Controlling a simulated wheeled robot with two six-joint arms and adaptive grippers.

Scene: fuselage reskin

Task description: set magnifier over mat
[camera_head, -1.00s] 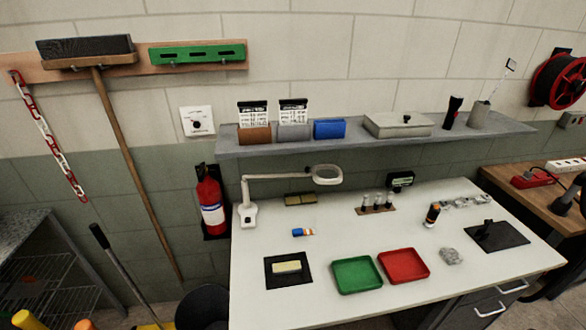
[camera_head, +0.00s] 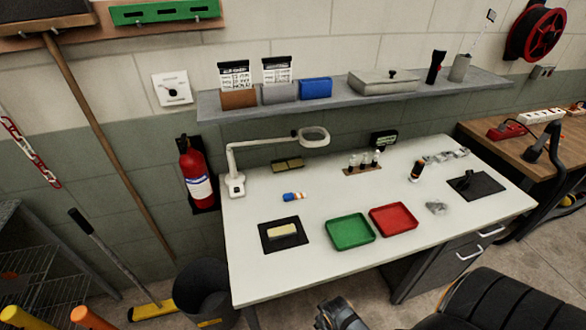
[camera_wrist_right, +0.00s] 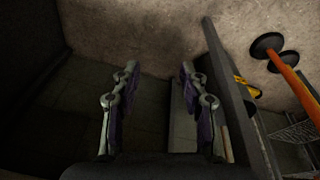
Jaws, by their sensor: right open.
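The white magnifier lamp (camera_head: 236,185) stands at the back left of the white table. Its jointed arm reaches right, and its ring-shaped lens head (camera_head: 314,136) hangs over the back of the table. A black mat (camera_head: 268,246) lies at the table's front left with a pale yellow block (camera_head: 282,230) on it. The lens head is behind and to the right of this mat, not above it. My right gripper (camera_wrist_right: 159,72) is open and empty in the right wrist view, apart from the magnifier. My left gripper is not identifiable in these views.
A green tray (camera_head: 350,245) and a red tray (camera_head: 411,221) sit right of the mat. A blue-and-orange item (camera_head: 293,197) lies between lamp and trays. Another black mat (camera_head: 490,190) is at the right. A shelf (camera_head: 215,110) runs above. A black chair (camera_head: 500,305) stands in front.

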